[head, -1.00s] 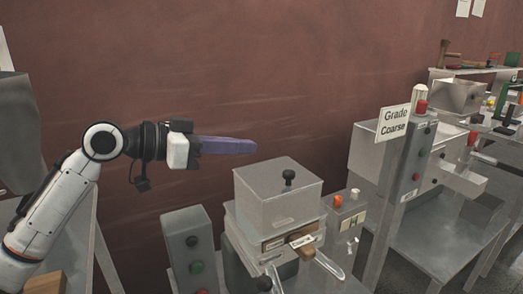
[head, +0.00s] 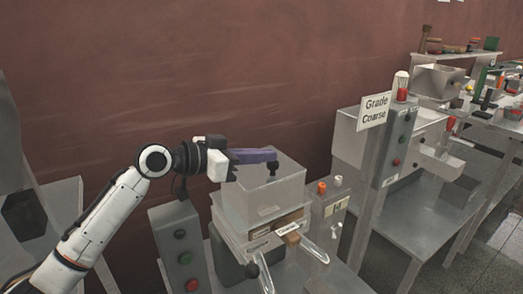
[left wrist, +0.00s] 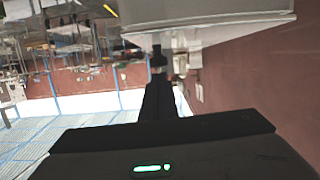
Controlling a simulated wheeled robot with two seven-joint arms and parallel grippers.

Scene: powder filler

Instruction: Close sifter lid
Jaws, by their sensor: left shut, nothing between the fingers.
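The sifter has a grey metal box-shaped lid (head: 265,200) with a black knob (head: 272,168) on top. The lid sits on the sifter's lower body (head: 240,237); I cannot tell whether it is fully seated. My left gripper (head: 276,154), with purple fingers, is shut and empty at the lid's top, just behind the knob. The fingers hide part of the lid's back edge. In the left wrist view the lid (left wrist: 215,14) appears upside down at the top, and the dark finger (left wrist: 158,98) points at the knob (left wrist: 157,57). Contact is unclear. My right gripper is out of view.
A grey button box (head: 180,252) stands left of the sifter. A post with a "Grade Coarse" sign (head: 374,110) and a control panel (head: 398,147) stands to the right. Glass tubes (head: 312,250) jut from the sifter's front. A brown wall (head: 200,70) is behind.

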